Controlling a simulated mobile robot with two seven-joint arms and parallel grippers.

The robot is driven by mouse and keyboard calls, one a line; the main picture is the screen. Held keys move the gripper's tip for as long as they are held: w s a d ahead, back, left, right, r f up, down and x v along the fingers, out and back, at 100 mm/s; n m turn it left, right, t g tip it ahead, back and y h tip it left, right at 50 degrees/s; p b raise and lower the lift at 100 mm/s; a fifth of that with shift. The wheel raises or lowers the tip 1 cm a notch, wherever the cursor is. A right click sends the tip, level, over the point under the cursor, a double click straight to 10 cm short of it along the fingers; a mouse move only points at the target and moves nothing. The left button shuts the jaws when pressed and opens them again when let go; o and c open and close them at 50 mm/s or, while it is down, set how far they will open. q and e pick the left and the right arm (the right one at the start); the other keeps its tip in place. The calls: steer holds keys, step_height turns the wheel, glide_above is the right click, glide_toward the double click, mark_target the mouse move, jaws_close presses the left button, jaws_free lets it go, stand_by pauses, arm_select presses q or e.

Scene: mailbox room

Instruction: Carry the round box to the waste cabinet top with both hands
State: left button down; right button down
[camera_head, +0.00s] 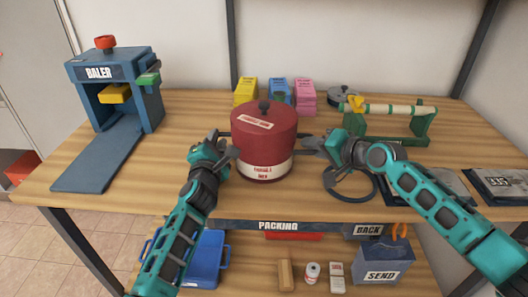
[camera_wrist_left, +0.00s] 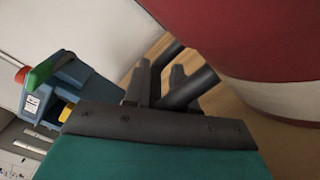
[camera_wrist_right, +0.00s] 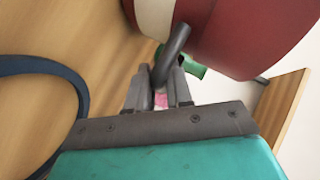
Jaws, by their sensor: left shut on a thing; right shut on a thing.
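The round box (camera_head: 264,142) is dark red with a cream band, a label and a lid with a black knob. It stands upright at the packing bench and seems to be on or just over the top; I cannot tell which. My left gripper (camera_head: 229,150) is shut on the dark handle at its left side; the handle bar shows in the left wrist view (camera_wrist_left: 188,88). My right gripper (camera_head: 322,146) is shut on the handle at its right side, and the box also fills the upper right wrist view (camera_wrist_right: 235,32). No waste cabinet can be made out.
A blue baler (camera_head: 110,85) stands on the bench (camera_head: 190,115) at the left. Yellow, blue and pink stacks (camera_head: 279,92) are behind the box. A green roll stand (camera_head: 390,118), a dark ring (camera_head: 350,196) and dark packages (camera_head: 497,183) lie to the right. Shelf bins sit below.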

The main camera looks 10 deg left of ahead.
steer(key=shift+d+f, duration=0.1)
steer(key=shift+f, duration=0.05)
